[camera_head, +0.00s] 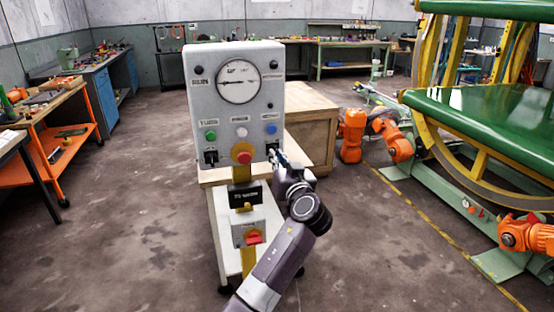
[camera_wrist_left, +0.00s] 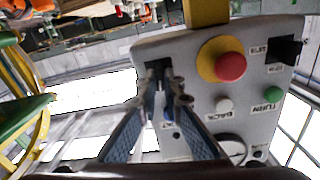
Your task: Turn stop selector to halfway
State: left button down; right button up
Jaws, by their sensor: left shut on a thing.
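The white control panel (camera_head: 205,100) stands upright with a round gauge (camera_head: 238,82) and two black selectors low on its face. My left gripper (camera_head: 276,158) is at the lower right selector, which it mostly hides in the head view. In the left wrist view, which sees the panel upside down, the fingertips (camera_wrist_left: 167,88) are closed on this black selector (camera_wrist_left: 158,68). Its label is not readable, and its exact angle is hidden by the fingers. The other selector (camera_head: 210,157) is at the lower left and also shows in the wrist view (camera_wrist_left: 285,48). My right gripper is not in view.
A red mushroom button (camera_head: 242,153) on yellow sits between the selectors. Green (camera_head: 210,135), white and blue (camera_head: 271,129) buttons lie above. A red switch (camera_head: 253,237) is on the lower stand. A wooden crate (camera_head: 310,130) stands behind right.

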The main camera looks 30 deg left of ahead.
pick_arm(q)
jog(key=m, duration=0.4)
jog(key=shift+p, duration=0.4)
dwell(0.4)
jog(key=c, duration=2.1)
grip_release()
jog(key=v, duration=1.2)
